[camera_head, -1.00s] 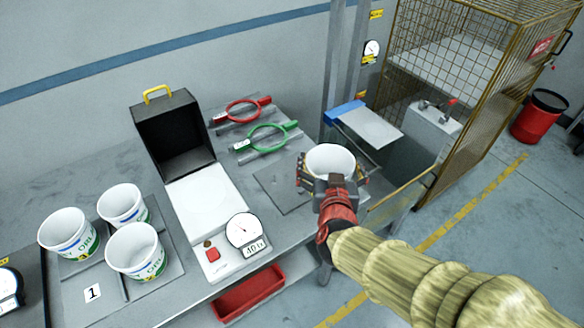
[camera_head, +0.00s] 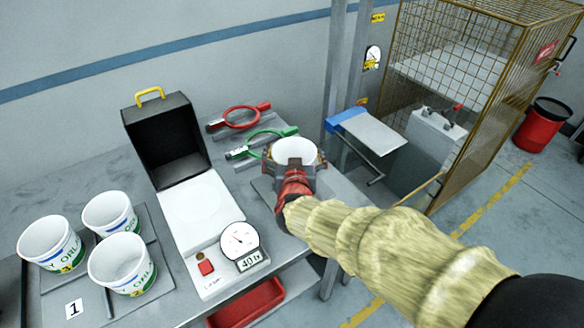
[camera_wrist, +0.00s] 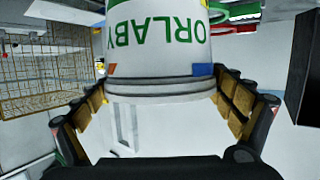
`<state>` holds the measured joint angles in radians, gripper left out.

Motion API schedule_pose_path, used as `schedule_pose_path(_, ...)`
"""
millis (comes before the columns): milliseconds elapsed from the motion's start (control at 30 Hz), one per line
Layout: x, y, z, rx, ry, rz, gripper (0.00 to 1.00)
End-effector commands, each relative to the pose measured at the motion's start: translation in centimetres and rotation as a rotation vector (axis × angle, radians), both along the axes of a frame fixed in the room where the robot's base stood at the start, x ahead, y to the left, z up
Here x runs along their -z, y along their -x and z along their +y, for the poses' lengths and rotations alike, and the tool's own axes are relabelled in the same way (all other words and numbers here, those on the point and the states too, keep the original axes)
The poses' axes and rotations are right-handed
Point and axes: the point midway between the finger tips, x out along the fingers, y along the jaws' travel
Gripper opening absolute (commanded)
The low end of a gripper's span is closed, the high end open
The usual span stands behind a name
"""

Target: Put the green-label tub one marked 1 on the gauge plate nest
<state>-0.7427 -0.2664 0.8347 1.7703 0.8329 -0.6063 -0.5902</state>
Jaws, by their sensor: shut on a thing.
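My gripper (camera_head: 293,172) is shut on a white tub (camera_head: 296,151), gripping it from the side. The tub looks upright in the head view, with its open rim up. The wrist view shows its green lettering and blue and orange patches (camera_wrist: 160,50) between the padded fingers (camera_wrist: 160,105). It is held over the bench's right part, by a thin dark plate (camera_head: 268,190). To its left, a white plate (camera_head: 195,212) with a faint round outline lies before an open black lid; a dial gauge (camera_head: 238,240) sits at its front right. I cannot tell whether the tub touches anything below.
Three similar tubs (camera_head: 122,265) stand on a grey tray at left, beside a card marked 1 (camera_head: 74,309). A yellow-handled black lid (camera_head: 165,140), grey post (camera_head: 335,60) and wire cage (camera_head: 470,70) stand around.

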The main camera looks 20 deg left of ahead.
Motion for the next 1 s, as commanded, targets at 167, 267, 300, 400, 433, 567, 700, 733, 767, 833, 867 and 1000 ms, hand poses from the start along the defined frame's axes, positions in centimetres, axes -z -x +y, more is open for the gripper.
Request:
schedule_pose_path(167,1.1,-0.7,0.5,0.000,0.001,0.000,0.75)
schedule_pose_path(267,1.6,-1.1,0.8,0.000,0.001,-0.001,0.75)
schedule_pose_path(300,2.0,-1.3,1.0,0.000,0.001,0.000,0.75)
schedule_pose_path(400,3.7,-1.3,1.0,-0.001,0.002,-0.001,0.75)
schedule_pose_path(433,4.2,-1.3,1.0,0.000,0.001,0.000,0.75)
schedule_pose_path(567,5.1,-1.3,1.0,0.000,0.000,0.000,0.75)
schedule_pose_path(700,4.9,-1.3,1.0,0.000,0.000,-0.001,0.75)
schedule_pose_path(733,4.9,-1.3,1.0,0.000,0.000,-0.001,0.75)
schedule_pose_path(767,4.9,-1.3,1.0,0.000,0.000,-0.001,0.75)
schedule_pose_path(833,4.9,-1.3,1.0,0.000,0.000,-0.001,0.75)
schedule_pose_path(867,5.0,-1.3,1.0,0.000,0.000,0.000,0.75)
schedule_pose_path(1000,5.2,-1.3,1.0,0.000,0.000,0.000,0.97)
